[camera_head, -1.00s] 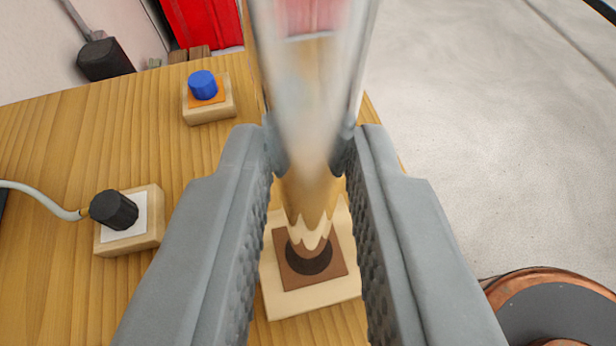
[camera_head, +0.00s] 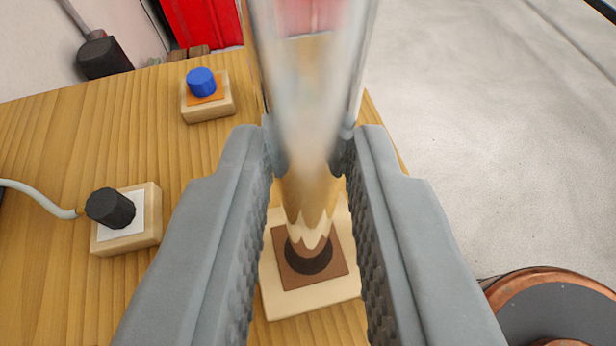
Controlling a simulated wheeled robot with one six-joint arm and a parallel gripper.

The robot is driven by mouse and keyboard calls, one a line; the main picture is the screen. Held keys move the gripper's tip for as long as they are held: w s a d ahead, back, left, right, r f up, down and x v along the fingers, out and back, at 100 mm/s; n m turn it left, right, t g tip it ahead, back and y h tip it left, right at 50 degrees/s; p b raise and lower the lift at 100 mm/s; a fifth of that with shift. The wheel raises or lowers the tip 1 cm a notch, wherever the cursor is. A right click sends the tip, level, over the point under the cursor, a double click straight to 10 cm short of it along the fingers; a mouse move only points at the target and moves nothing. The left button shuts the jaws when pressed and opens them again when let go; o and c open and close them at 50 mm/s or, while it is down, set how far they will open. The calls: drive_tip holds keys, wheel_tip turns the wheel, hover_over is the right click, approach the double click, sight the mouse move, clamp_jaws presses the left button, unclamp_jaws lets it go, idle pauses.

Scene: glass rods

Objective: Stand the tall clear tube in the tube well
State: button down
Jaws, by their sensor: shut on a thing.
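The tall clear tube (camera_head: 308,95) is a wide see-through glass cylinder between my fingers. My gripper (camera_head: 309,150) is shut on it, and the tube runs up past the top edge of the picture. The tube well is a pale wooden block (camera_head: 285,305) with a brown square (camera_head: 283,270) and a dark round hole (camera_head: 310,262). The tube's lower end shows over the hole in the picture. Its glass bends the wood colours, so I cannot tell whether the end is inside the hole or above it.
A wooden block with a blue knob (camera_head: 202,82) stands at the back left. A block with a black knob (camera_head: 110,208) and a grey cable (camera_head: 38,196) stands at the left. The table's right edge runs close beside the well, with grey floor (camera_head: 480,130) beyond.

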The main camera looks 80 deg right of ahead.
drive_tip(key=shift+f, duration=0.4)
drive_tip(key=c, duration=1.6)
unclamp_jaws()
drive_tip(key=shift+o, duration=0.2)
drive_tip(key=shift+a, duration=0.1)
drive_tip(key=w+v, duration=0.1)
drive_tip(key=v, duration=0.9)
drive_tip(key=shift+s+a+r, duration=0.15)
drive_tip(key=shift+s+a, duration=0.2)
drive_tip(key=shift+s, duration=0.2)
